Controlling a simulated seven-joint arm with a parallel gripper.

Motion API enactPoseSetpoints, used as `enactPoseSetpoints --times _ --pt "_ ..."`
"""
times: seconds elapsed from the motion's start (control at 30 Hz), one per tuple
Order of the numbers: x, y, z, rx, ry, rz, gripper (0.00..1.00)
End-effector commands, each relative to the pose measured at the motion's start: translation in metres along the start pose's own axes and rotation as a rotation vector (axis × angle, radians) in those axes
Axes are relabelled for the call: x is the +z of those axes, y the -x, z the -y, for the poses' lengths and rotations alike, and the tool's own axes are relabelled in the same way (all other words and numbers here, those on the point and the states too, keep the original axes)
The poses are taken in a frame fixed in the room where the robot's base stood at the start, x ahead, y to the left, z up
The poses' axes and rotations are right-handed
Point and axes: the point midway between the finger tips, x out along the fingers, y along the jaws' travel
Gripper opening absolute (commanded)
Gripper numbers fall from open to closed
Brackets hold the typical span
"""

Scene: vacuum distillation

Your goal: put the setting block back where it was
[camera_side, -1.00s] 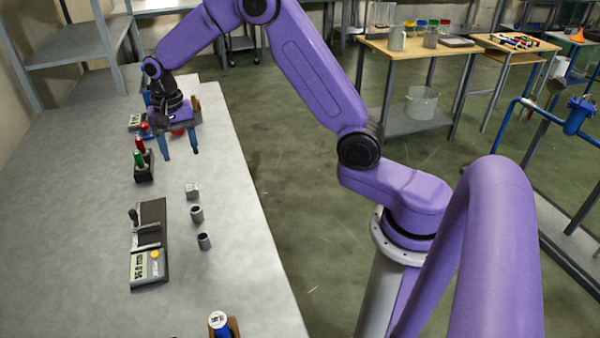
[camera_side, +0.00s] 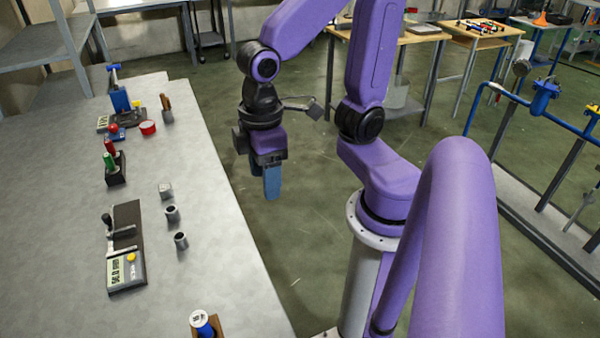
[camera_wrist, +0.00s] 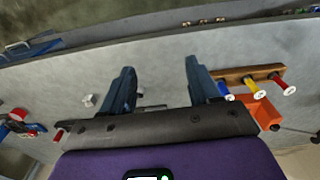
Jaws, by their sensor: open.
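A small pale grey block (camera_side: 165,190), which looks like the setting block, sits on the grey bench in the side view. Two small dark-topped cylinders, one nearer (camera_side: 181,240) and one beside the block (camera_side: 172,213), stand in a row with it. A small pale block also shows in the wrist view (camera_wrist: 89,100), left of my fingers. A gauge with a lit display (camera_side: 126,262) lies left of the cylinders. My gripper (camera_side: 271,182) hangs off the bench's right edge, fingers down. In the wrist view my gripper (camera_wrist: 160,68) is open with nothing between its fingertips.
A wooden rack (camera_wrist: 250,75) with coloured pieces shows right in the wrist view.

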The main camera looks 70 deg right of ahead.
Motion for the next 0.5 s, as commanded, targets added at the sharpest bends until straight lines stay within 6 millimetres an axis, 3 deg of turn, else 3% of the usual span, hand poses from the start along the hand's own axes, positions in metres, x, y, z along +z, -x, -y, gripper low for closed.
enactPoseSetpoints --times 0.03,0.2,0.5 --pt "0.015 -0.001 0.007 -0.001 0.069 -0.003 0.61" --pt "0.048 -0.004 0.019 -0.004 0.230 -0.005 0.61" --pt "0.059 -0.006 0.022 -0.005 0.289 -0.005 0.61"
